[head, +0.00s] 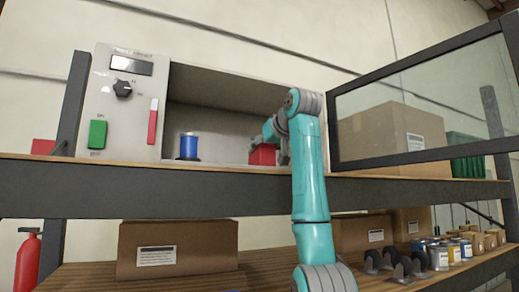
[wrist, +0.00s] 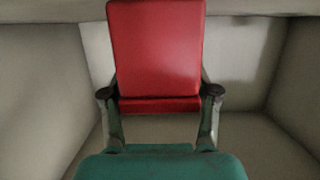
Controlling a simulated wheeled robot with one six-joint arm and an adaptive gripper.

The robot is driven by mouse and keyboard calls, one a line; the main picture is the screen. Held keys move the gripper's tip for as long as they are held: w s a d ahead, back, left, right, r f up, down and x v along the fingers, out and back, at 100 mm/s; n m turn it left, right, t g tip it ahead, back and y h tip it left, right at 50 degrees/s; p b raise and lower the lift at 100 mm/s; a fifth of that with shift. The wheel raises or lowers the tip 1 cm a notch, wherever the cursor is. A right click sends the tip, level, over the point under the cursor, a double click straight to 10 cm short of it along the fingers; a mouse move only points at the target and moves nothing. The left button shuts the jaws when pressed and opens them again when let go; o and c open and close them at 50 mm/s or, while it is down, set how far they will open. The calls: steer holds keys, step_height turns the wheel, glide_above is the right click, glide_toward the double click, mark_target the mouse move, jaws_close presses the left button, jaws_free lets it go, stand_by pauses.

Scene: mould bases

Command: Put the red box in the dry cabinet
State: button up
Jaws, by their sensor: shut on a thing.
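The red box (head: 262,154) is inside the dry cabinet (head: 215,88), towards the right of its opening, in the head view. In the wrist view the red box (wrist: 155,55) stands between the two fingers of my gripper (wrist: 160,100), with pale cabinet walls around it. My gripper (head: 270,133) is shut on the red box. The box's underside is partly hidden, and I cannot tell whether it touches the cabinet floor. The cabinet's glass door (head: 420,95) is swung open to the right.
A blue spool (head: 189,146) stands inside the cabinet at the left. The control panel (head: 124,100) is left of the opening. A large cardboard box (head: 390,137) is behind the glass door. Cardboard boxes (head: 177,249) and several cans (head: 440,255) sit on the lower shelf.

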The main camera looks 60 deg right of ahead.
steer(key=o, duration=1.5)
steer(key=shift+f, duration=0.15)
steer(key=shift+c, duration=0.2)
steer(key=v, duration=1.2)
steer(key=shift+w, duration=0.1)
